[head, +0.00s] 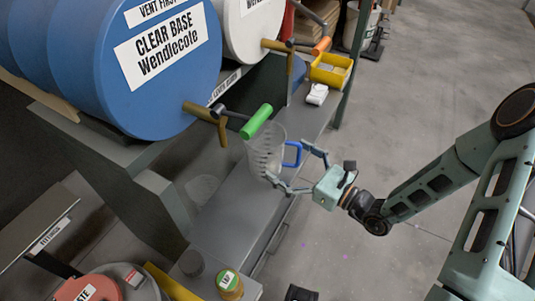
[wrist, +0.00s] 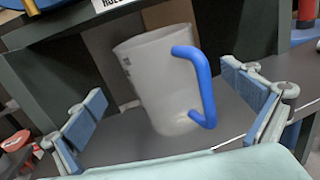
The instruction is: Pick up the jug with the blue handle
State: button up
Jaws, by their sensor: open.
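The jug (head: 265,152) is translucent and whitish with dark markings, and it stands on a grey shelf (head: 236,205) below the blue drum's tap in the head view. Its blue handle (head: 293,154) is on the side toward my arm. The jug also shows in the wrist view (wrist: 158,80), with the blue handle (wrist: 205,85) on its right side. My gripper (head: 298,167) is open in front of the jug. In the wrist view its two blue-padded fingers (wrist: 168,112) are spread wide, one on each side of the jug and handle. Nothing is held.
A blue drum (head: 120,60) with a green-handled tap (head: 257,120) sits above the jug. A yellow bin (head: 331,69) and a white item (head: 317,94) are farther along the shelf. Tins, including one with a green lid (head: 229,281), stand at the near end. The floor at right is open.

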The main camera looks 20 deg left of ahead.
aim_at(266, 145)
jog(key=b+x, duration=0.1)
jog(key=x, duration=0.5)
jog(key=shift+a+f+b, duration=0.1)
jog(key=shift+f+b, duration=0.05)
jog(key=shift+b, duration=0.2)
jog(key=shift+w+a, duration=0.2)
jog(key=shift+a, duration=0.3)
jog(key=c, duration=1.2)
jog(key=shift+r, duration=0.2)
jog(key=shift+c, duration=0.2)
